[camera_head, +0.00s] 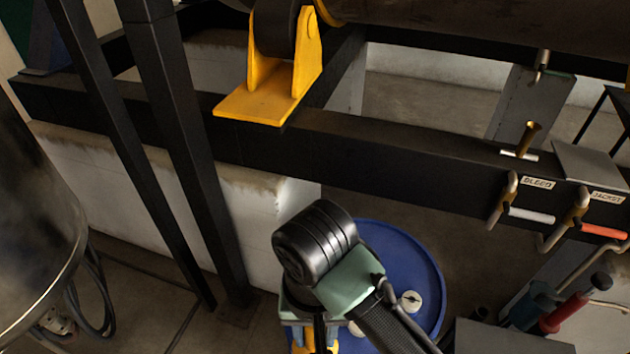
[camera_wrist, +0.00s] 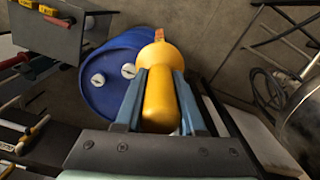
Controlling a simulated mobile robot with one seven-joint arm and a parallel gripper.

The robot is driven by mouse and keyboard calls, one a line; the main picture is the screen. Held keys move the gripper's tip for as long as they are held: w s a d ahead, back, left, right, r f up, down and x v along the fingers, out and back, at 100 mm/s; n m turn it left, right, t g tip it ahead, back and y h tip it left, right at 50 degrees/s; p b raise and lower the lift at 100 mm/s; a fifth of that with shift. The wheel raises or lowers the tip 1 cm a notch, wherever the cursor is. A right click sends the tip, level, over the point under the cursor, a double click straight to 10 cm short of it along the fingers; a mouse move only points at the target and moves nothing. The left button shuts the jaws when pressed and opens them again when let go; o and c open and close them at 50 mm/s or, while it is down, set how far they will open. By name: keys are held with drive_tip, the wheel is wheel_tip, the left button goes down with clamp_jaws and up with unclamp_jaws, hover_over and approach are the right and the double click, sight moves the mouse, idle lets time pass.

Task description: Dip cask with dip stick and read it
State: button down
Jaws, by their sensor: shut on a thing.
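My gripper (camera_wrist: 158,84) is shut on a yellow tool (camera_wrist: 160,102) with a thick round grip, a wider rounded collar and a small orange-brown tip. I cannot tell whether it is the dip stick. In the head view my gripper (camera_head: 306,332) shows at the bottom, partly hidden by my wrist, with a bit of yellow below it. The cask, a blue drum (camera_head: 425,262), stands behind and right of my gripper, with two pale caps on its top. The drum also shows in the wrist view (camera_wrist: 105,105), left of the yellow tool, apparently apart from it.
A black beam (camera_head: 330,150) crosses behind, carrying a yellow bracket (camera_head: 262,103) and labelled valves with white and red handles (camera_head: 603,231). A dark upright post (camera_head: 185,140) stands left. A rack (camera_head: 515,338) with red- and blue-handled tools is right. A dark tank (camera_head: 35,200) stands far left.

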drive_tip(key=shift+r, duration=5.5)
